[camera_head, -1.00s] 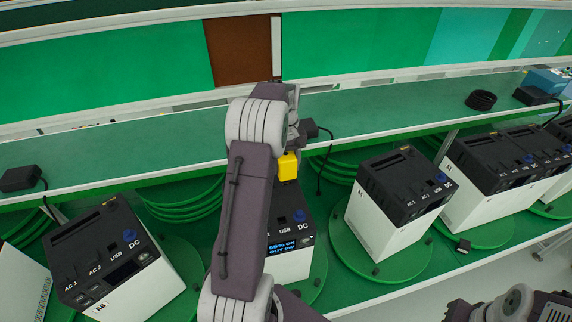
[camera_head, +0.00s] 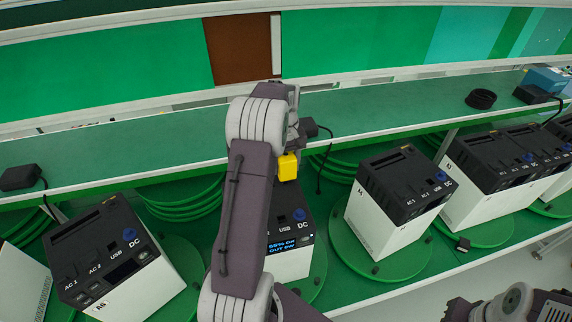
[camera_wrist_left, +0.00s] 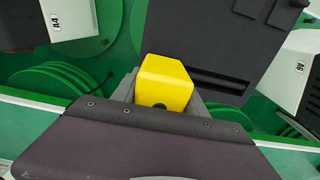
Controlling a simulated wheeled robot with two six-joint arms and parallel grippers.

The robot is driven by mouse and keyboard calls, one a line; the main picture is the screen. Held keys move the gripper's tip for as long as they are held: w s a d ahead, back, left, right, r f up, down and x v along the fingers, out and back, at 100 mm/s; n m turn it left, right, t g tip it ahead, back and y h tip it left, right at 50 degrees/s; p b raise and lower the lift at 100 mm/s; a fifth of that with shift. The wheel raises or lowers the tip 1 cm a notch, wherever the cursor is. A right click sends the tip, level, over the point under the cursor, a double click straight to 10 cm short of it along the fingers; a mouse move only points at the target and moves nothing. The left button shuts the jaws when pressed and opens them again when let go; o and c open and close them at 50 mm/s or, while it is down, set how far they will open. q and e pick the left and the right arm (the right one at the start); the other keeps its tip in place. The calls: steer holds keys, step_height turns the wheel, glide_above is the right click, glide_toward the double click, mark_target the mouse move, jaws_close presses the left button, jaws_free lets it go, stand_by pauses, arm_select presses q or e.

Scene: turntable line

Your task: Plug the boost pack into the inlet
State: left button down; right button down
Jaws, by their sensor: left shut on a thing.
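A yellow block (camera_head: 287,167), which I take to be the boost pack, is in my left gripper (camera_wrist_left: 163,92). It shows in the left wrist view (camera_wrist_left: 165,78) between the two grey fingers, shut on it. In the head view my arm hides most of the gripper. The block is over the back part of a black-topped white power unit (camera_head: 290,262) with a lit display and a blue DC knob. In the wrist view the unit's dark top (camera_wrist_left: 215,40) has a long slot beside the block. I cannot make out the inlet or whether the block touches the unit.
Similar units stand on green turntables on both sides, one at left (camera_head: 120,262) and one at right (camera_head: 395,205). A green shelf (camera_head: 390,110) runs behind, with a black adapter (camera_head: 20,178) and a cable coil (camera_head: 481,100). Part of my right arm shows at the lower right.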

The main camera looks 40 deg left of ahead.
mark_target(286, 155)
arm_select(q)
steer(key=shift+f+b, duration=0.45)
steer(key=shift+f, duration=0.4)
steer(key=c, duration=0.7)
jaws_free()
steer(key=shift+o, duration=0.9)
steer(key=shift+s+d, duration=0.1)
steer(key=shift+r, duration=0.25)
step_height(286, 155, up, 9)
steer(key=shift+f+b, duration=0.15)
steer(key=shift+b, duration=0.9)
